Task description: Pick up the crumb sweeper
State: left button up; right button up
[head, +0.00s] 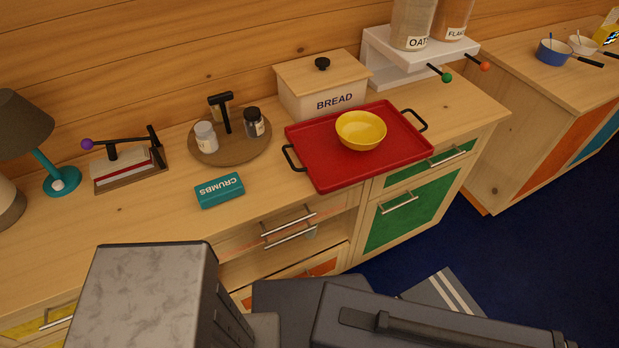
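The crumb sweeper (220,190) is a small teal block with white "CRUMBS" lettering that appears upside down. It lies on the wooden counter (120,218) near the front edge, left of the red tray and in front of the round wooden board. Nothing touches it. Grey parts of my own arms fill the bottom of the head view, below and in front of the counter. Neither of my grippers can be made out, so their fingers and state are not shown.
A red tray (320,178) holds a yellow bowl (361,130). Shakers stand on a round board (230,153). A purple-knobbed device (128,170) and a lamp (62,182) stand left. A bread box (322,93) is behind. Drawer handles (288,220) project from the front.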

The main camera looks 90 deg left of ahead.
aim_at(214, 192)
jog(key=u, duration=3.75)
